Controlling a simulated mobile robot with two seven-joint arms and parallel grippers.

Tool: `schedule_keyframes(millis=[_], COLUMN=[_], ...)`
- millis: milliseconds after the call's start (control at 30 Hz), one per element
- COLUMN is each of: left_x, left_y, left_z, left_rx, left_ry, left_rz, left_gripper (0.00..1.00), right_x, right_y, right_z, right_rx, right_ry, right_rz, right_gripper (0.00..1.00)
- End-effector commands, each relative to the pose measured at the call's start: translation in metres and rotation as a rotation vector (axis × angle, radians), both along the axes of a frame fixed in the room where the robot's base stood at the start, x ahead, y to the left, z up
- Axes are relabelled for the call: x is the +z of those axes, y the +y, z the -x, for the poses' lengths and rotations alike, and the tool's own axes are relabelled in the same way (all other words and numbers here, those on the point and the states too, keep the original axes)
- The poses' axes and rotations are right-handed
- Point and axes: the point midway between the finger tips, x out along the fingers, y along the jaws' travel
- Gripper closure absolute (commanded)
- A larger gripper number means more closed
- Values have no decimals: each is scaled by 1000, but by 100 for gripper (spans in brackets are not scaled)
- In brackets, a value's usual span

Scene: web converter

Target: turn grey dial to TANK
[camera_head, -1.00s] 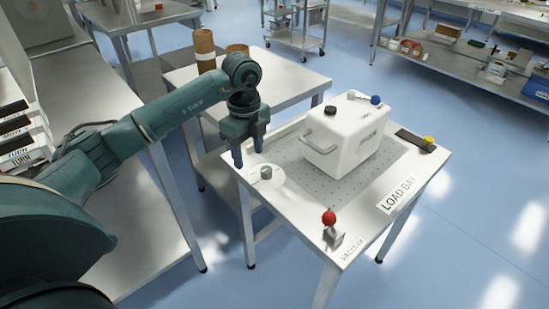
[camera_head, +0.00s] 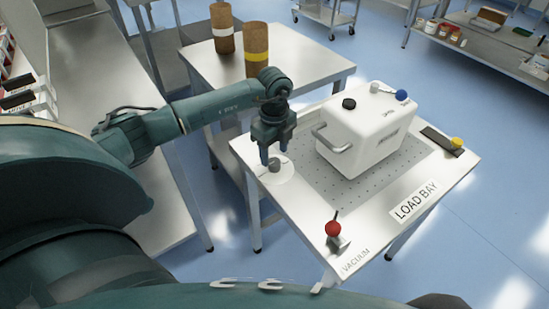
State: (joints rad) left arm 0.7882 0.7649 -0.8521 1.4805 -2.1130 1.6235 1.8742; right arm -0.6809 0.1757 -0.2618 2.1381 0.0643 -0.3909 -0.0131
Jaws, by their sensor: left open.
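The grey dial (camera_head: 274,165) is a small knob on a round pale plate (camera_head: 284,174) at the left corner of the load bay table (camera_head: 311,227). The markings on the plate are too small to read, so I cannot tell where the dial points. My left gripper (camera_head: 274,157) is open and points down just above the dial, with its fingers near either side of it. I cannot tell whether the fingers touch the dial. My right gripper is not in view.
A white box (camera_head: 362,142) with a handle stands on the perforated plate right of the dial. A red-knobbed lever (camera_head: 333,230) marked VACUUM is at the front. A yellow knob (camera_head: 457,143) is at the right. Brown rolls (camera_head: 257,47) stand on the table behind.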

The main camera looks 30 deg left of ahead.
Motion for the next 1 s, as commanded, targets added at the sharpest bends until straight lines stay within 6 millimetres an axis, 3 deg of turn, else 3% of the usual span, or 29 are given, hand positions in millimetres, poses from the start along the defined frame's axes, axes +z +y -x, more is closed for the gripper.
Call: schedule_keyframes(millis=[100, 233, 600, 1000], left_x=[-19, -31, -36, -36], left_y=[0, 0, 0, 0], left_z=[1, 1, 0, 0], left_rx=[1, 0, -1, 0], left_ry=[3, 2, 0, 0], left_rz=[-1, 0, 0, -1], left_gripper=[48, 48, 48, 81], right_x=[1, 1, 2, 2], right_y=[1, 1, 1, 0], right_z=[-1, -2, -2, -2], right_rx=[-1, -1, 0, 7], right_ry=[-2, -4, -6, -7], right_rz=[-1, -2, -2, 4], right_gripper=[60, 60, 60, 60])
